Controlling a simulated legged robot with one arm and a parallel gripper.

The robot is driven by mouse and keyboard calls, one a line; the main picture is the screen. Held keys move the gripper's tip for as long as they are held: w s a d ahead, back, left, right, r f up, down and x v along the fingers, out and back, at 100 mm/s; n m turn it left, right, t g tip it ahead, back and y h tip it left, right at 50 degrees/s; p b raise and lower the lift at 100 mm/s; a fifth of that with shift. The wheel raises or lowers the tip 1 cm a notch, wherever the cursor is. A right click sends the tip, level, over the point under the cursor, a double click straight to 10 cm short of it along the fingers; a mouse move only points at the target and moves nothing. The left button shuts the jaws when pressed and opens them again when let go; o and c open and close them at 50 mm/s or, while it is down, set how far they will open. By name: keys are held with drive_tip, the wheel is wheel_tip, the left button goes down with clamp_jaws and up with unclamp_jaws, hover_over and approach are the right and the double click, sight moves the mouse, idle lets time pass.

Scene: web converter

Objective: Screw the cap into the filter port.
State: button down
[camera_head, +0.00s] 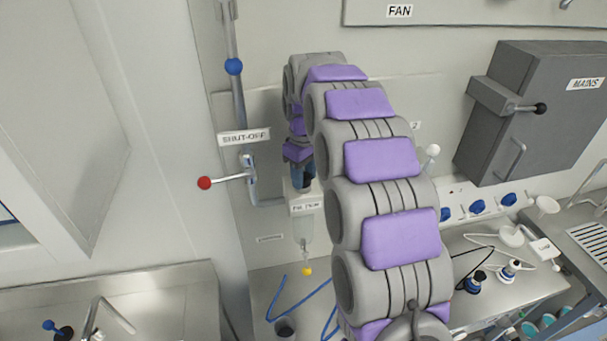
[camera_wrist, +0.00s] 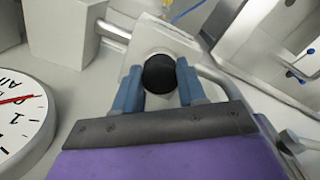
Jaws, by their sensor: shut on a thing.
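The cap is a round black piece (camera_wrist: 159,73) between the two blue fingers of my gripper (camera_wrist: 160,88) in the wrist view. My gripper is shut on it. The filter housing with the port (camera_wrist: 135,60) is a pale block right behind the cap; the port's opening is hidden by the cap, and I cannot tell how far in the cap sits. In the head view the filter (camera_head: 304,205) is a labelled pale block with a clear bowl below, mounted on the wall. My gripper (camera_head: 302,180) is at its top, partly hidden by my arm.
A shut-off valve with a red-knobbed lever (camera_head: 205,183) is left of the filter. A pipe with a blue ball (camera_head: 233,66) rises above it. A round gauge (camera_wrist: 20,110) is at the wrist view's left. A grey mains box (camera_head: 535,115) is right. Blue hose (camera_head: 295,310) lies below.

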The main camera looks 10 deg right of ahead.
drive_tip(key=m, duration=0.3)
drive_tip(key=m, duration=0.4)
drive_tip(key=shift+a, duration=0.1)
drive_tip(key=c, duration=0.7)
unclamp_jaws()
drive_tip(key=n, duration=0.3)
drive_tip(key=shift+n, duration=0.5)
